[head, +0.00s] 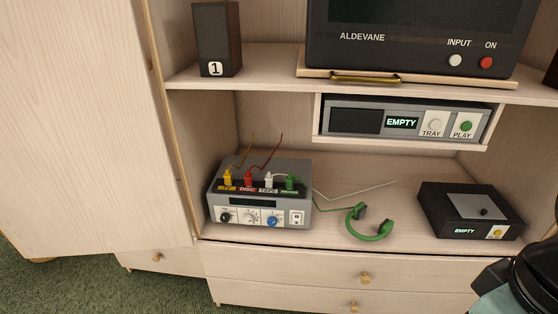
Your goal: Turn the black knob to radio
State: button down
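The black knob (225,217) is at the left end of the front panel of a grey box (260,202) on the lower shelf. The marks around the knob are too small to read, so I cannot tell its setting. To its right are a pale knob (249,217), a blue knob (272,221) and a small white switch (296,217). The box's dark display strip shows no readable text. Part of my arm shows at the lower right corner, well apart from the box. My gripper's fingertips are not visible.
Yellow, red, white and green plugs stand on the box. Green headphones (371,224) lie right of it, then a black device (469,211) reading EMPTY. A player (404,122) hangs above. A large open door panel (80,120) stands at left. Drawers (310,268) are below.

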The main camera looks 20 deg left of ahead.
aim_at(224, 217)
jog(key=u, duration=1.3)
jog(key=i+j+z, duration=0.1)
jog(key=j, duration=0.2)
jog(key=i+j+z, duration=0.1)
jog(key=j, duration=0.25)
